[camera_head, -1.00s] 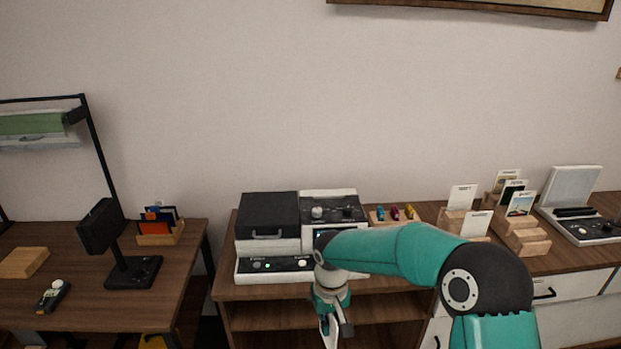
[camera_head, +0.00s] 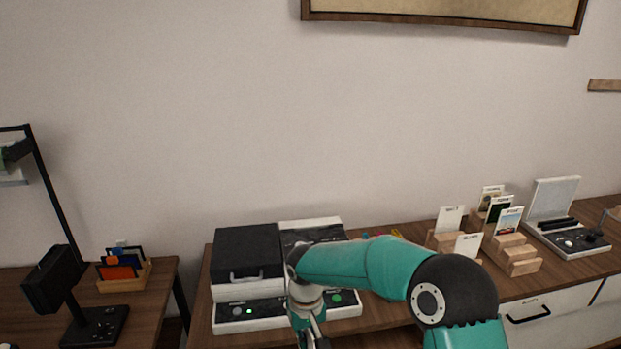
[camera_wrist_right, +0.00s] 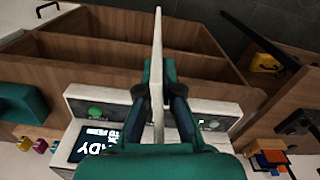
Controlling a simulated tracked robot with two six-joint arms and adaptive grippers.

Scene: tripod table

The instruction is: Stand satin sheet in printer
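The printer (camera_head: 248,288) stands on the wooden cabinet in the head view, with a dark lid, white body and lit green button. Its lit screen (camera_wrist_right: 97,140) shows in the right wrist view. My right gripper (camera_wrist_right: 158,95) is shut on a thin white sheet (camera_wrist_right: 158,45), seen edge-on between the fingertips, in front of the printer's face. The sheet's label cannot be read, so I cannot tell its kind. In the head view the right gripper (camera_head: 312,336) is cut off by the lower edge. My left gripper is not in view.
Wooden card stands (camera_head: 515,255) with several upright cards are on the right of the cabinet, beside an open grey-white device (camera_head: 565,235). Small coloured items lie behind my right arm. A separate desk (camera_head: 150,310) with a card box (camera_head: 125,275) is at left.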

